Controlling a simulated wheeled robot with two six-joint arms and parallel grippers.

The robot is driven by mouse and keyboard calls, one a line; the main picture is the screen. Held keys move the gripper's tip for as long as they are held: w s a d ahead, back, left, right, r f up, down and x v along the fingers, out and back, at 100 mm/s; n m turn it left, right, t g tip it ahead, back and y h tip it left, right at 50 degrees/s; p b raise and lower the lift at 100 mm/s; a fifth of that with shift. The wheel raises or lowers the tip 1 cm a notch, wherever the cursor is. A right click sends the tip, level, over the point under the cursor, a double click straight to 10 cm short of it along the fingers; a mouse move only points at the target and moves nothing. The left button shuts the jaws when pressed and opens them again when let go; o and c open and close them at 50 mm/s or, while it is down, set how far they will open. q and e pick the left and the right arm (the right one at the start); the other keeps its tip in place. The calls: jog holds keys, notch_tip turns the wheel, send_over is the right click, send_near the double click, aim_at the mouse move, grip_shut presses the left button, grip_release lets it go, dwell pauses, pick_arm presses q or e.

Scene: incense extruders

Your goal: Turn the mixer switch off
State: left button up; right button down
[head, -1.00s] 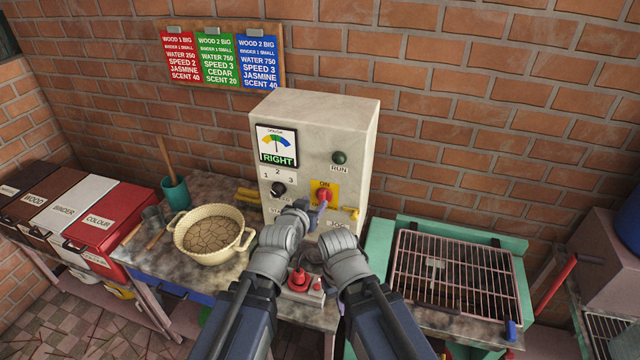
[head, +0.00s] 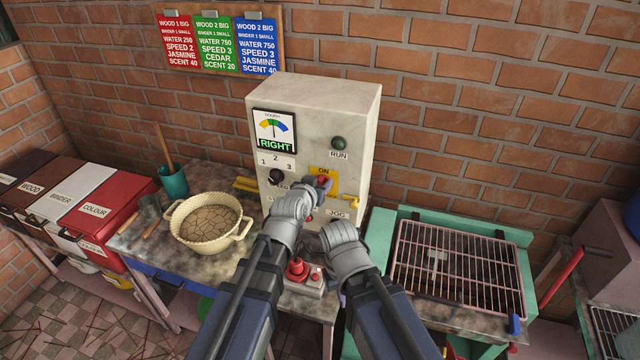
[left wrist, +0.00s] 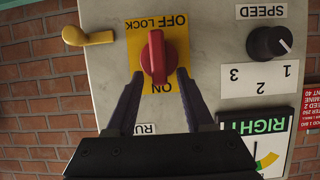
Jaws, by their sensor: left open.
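The mixer switch is a red knob (left wrist: 158,57) on a yellow plate (left wrist: 178,30) marked ON and OFF LOCK. In the left wrist view, which shows the panel upside down, its grip lies along the line between the two words. My left gripper (left wrist: 159,78) is open, with one dark finger on each side of the knob; I cannot tell whether they touch it. In the head view, my left gripper (head: 322,186) is in front of the switch and hides most of it. My right wrist shows below, but its jaws are hidden.
A red button box (head: 299,276) sits below. A cream bowl (head: 180,238) stands left, a wire rack (head: 455,265) right.

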pick_arm(q)
grip_shut()
dwell(0.7)
jog(key=shift+w+a+f+n+t+h+b, duration=0.15)
jog(key=shift+a+f+n+h+b, duration=0.4)
jog(key=shift+n+h+b, duration=1.15)
jog(key=shift+w+a+f+n+t+h+b, duration=0.1)
jog(key=shift+a+f+n+h+b, duration=0.55)
jog(key=shift+n+b, duration=1.85)
jog(key=shift+w+a+f+n+t+h+b, duration=0.15)
jog(key=shift+a+f+n+h+b, duration=0.2)
jog(key=shift+n+h+b, duration=1.7)
jog(key=shift+d+n+y+p, duration=0.1)
jog(key=shift+n+y+p, duration=0.3)
jog(key=shift+n+y, duration=0.2)
grip_release()
